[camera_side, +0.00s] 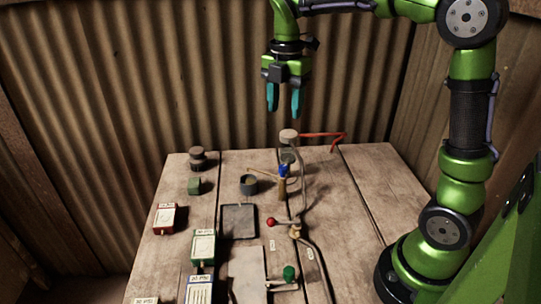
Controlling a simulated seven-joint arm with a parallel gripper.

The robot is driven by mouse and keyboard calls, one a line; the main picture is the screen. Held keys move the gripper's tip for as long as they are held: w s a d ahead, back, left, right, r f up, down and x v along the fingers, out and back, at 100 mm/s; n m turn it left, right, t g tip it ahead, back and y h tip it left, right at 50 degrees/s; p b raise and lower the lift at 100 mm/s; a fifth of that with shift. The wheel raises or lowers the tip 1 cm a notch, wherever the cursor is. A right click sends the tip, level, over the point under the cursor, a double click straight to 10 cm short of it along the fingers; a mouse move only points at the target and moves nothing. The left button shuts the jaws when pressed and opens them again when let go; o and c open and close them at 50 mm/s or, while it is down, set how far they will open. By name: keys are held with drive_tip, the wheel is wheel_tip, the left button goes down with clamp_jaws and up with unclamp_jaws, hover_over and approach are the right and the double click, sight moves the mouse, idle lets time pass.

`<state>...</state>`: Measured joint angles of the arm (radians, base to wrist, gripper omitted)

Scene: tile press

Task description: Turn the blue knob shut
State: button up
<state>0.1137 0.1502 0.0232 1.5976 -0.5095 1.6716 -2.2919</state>
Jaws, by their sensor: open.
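The blue knob (284,171) sits on top of a brass-coloured fitting (282,188) near the middle of the wooden table. A thin pale rod or tube runs from it to the left. My gripper (284,114) is open and empty, pointing down. It hangs above the far edge of the table, higher than the knob and apart from it. In this view the knob is clear of my gripper, though a grey cylinder and curved tube stand close around it. How far the knob is turned cannot be told.
A grey-topped post (289,134) with a curved tube stands just behind the knob. A red-ball lever (271,222) and green knob (289,272) lie nearer. A dark cup (248,185), dark plate (239,221) and several labelled boxes are left. The right tabletop is mostly free.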

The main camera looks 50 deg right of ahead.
sight(283, 167)
wheel_tip(283, 167, down, 16)
drive_tip(key=shift+f, duration=0.15)
idle(0.3)
clamp_jaws()
